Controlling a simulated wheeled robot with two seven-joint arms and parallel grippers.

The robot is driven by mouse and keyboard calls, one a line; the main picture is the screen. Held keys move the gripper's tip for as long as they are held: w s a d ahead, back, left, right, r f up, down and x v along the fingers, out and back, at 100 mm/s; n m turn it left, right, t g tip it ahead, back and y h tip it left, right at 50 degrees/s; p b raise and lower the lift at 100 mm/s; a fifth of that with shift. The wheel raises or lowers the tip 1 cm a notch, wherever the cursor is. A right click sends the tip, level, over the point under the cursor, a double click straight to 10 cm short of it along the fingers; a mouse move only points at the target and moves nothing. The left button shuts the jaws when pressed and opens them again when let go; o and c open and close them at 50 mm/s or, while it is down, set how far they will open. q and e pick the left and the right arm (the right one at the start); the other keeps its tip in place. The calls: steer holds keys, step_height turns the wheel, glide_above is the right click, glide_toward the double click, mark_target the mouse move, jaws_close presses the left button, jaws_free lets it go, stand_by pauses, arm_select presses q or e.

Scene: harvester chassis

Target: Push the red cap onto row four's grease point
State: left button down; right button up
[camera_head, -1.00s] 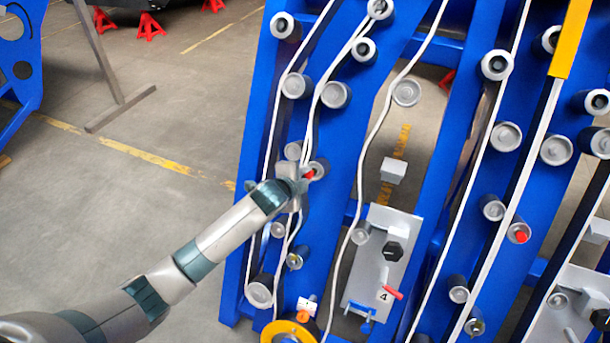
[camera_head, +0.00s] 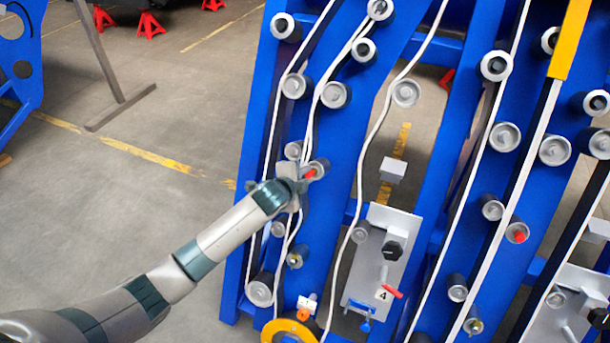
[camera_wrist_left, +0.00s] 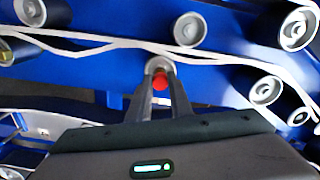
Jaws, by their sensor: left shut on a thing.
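My left gripper (camera_head: 302,176) is shut on the red cap (camera_head: 310,174), in front of a grey roller end (camera_head: 321,165) on the left blue frame. In the left wrist view the red cap (camera_wrist_left: 160,82) sits between the two finger tips, directly in front of a grey round end (camera_wrist_left: 158,65). The cap overlaps that end in the picture; I cannot tell if it is seated, and the grease point itself is hidden behind it. My right gripper is not in view.
White belts (camera_head: 360,160) run over several grey rollers around the gripper. Another red cap (camera_head: 518,236) sits on a roller at the right. A grey panel (camera_head: 362,282) carries a black knob and a red handle. Open floor (camera_head: 130,190) lies left of the blue frame.

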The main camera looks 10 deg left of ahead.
arm_select(q)
steer(key=shift+w+f, duration=0.1)
steer(key=shift+w, duration=0.05)
steer(key=shift+b+x, duration=0.6)
steer(key=shift+x, duration=0.3)
steer(key=shift+p+v, duration=2.1)
steer(key=shift+p, duration=0.25)
steer(key=shift+w+f, duration=0.1)
steer(key=shift+w, duration=0.05)
steer(key=shift+b+x, duration=0.45)
steer(key=shift+x, duration=0.35)
